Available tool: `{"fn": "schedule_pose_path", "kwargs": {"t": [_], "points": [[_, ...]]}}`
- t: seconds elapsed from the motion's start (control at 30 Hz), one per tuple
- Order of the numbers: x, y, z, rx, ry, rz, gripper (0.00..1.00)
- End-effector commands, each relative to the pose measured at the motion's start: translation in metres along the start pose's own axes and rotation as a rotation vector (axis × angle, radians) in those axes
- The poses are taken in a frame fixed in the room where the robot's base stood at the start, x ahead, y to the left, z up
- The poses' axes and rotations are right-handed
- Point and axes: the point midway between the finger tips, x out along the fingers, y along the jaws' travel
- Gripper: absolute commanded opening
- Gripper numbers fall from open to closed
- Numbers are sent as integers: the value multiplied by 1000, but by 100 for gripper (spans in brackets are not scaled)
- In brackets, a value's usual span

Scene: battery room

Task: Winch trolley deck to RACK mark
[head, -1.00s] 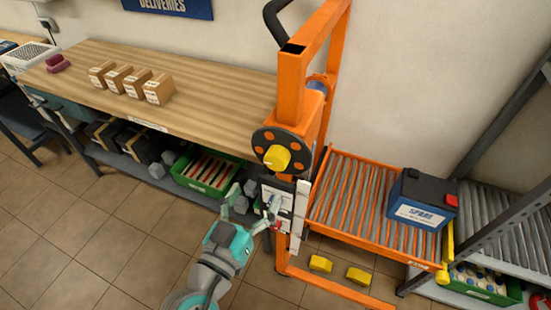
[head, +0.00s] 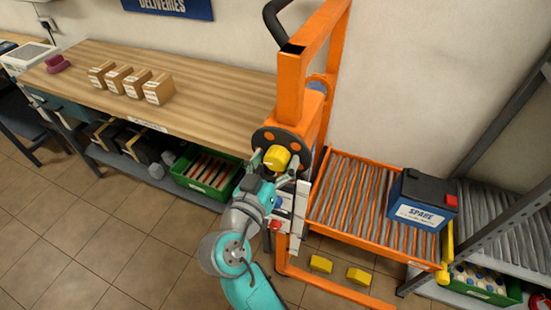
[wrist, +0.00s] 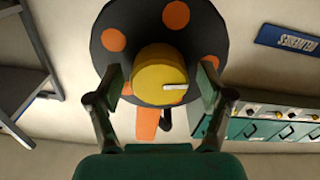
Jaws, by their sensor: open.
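The orange winch trolley (head: 291,95) stands in the middle of the head view. Its roller deck (head: 350,205) carries a dark battery with a blue SPARE label (head: 420,200). The black winch wheel with orange spots has a yellow knob (head: 277,158) at its centre. In the wrist view the knob (wrist: 166,80) has a white line pointing right. My gripper (wrist: 164,85) is open, with one finger on each side of the knob; I cannot tell whether they touch it. In the head view my gripper (head: 275,168) partly covers the wheel. I cannot make out a RACK mark on the white plate (head: 299,215).
A wooden bench (head: 190,95) with several small cartons (head: 158,89) stands left of the trolley. A green crate (head: 205,178) sits under it. A roller rack (head: 505,220) is at the right. Yellow blocks (head: 320,264) lie low by the trolley frame.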

Motion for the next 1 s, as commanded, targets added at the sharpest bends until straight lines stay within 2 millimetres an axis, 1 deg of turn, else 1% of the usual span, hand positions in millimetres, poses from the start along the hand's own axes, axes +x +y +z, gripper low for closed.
{"fn": "schedule_pose_path", "kwargs": {"t": [0.3,0.33,0.37,0.4,0.47,0.5,0.53,0.57,0.77,1.0], "points": [[3,0,0,1,0,0,80],[3,0,0,1,0,1,75],[3,0,0,1,0,0,67],[3,0,0,1,0,0,57],[3,0,0,1,0,0,42],[3,0,0,1,0,0,32],[3,0,0,1,0,0,25],[3,0,0,1,0,0,20],[3,0,0,33,0,0,20],[3,1,0,219,0,0,20]]}}
